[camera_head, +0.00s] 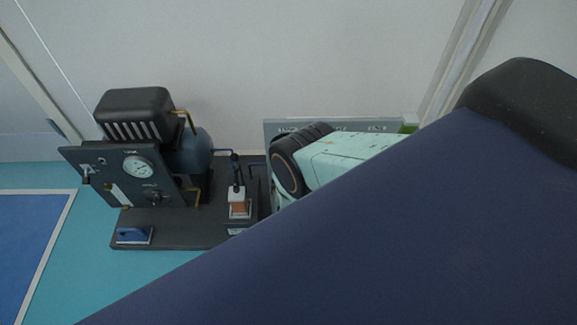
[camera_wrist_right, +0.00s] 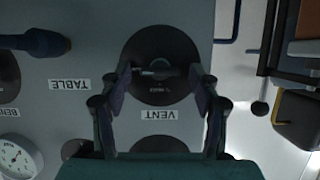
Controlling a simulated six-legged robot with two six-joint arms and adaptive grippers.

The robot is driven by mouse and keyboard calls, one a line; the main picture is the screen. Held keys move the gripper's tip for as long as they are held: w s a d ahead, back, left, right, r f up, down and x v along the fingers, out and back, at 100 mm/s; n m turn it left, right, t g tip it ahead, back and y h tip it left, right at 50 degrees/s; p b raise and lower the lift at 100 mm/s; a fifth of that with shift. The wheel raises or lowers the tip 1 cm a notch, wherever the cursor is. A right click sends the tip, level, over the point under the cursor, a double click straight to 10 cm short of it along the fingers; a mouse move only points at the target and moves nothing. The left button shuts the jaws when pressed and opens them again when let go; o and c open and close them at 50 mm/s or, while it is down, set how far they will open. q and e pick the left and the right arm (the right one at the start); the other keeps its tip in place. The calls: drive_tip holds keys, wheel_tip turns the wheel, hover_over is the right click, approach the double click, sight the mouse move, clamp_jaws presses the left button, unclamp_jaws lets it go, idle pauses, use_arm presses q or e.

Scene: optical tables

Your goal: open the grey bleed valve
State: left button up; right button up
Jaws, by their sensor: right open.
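In the right wrist view, which is upside down, a small grey handle (camera_wrist_right: 156,72) lies across a dark round dial (camera_wrist_right: 160,52) on a grey panel (camera_wrist_right: 75,115). The label beside it reads VENT; no label reading bleed is legible, but this is the grey valve seen. My right gripper (camera_wrist_right: 163,80) is open, its fingers on either side of the handle; I cannot tell whether they touch it. In the head view my arm hides the gripper and most of the panel, whose top edge (camera_head: 340,121) shows. My left gripper is not in view.
In the wrist view a dark blue lever (camera_wrist_right: 38,42) is near the TABLE label and a gauge (camera_wrist_right: 17,158) is at lower left. Pipes (camera_wrist_right: 232,25) run at the right. In the head view a compressor unit (camera_head: 135,112) with a gauge panel (camera_head: 120,172) stands at left.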

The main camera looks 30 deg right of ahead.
drive_tip(key=v, duration=0.7)
drive_tip(key=shift+s, duration=0.2)
drive_tip(key=shift+a, duration=0.15)
drive_tip(key=shift+r, duration=0.15)
use_arm(q)
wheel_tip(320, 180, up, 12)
drive_tip(key=p, duration=1.2)
use_arm(e)
drive_tip(key=s+a+r+n+g+y, duration=0.2)
drive_tip(key=s+r+g, duration=0.3)
drive_tip(key=s+r, duration=0.6)
drive_tip(key=s+a+r+n+g+y, duration=0.2)
drive_tip(key=s+r+n+g+y, duration=0.2)
drive_tip(key=s+r, duration=0.8)
drive_tip(key=s+g+y, duration=0.1)
drive_tip(key=s+g, duration=0.1)
drive_tip(key=s, duration=0.1)
drive_tip(key=shift+s+a+g, duration=0.2)
drive_tip(key=shift+a+g, duration=0.1)
drive_tip(key=shift+a, duration=0.1)
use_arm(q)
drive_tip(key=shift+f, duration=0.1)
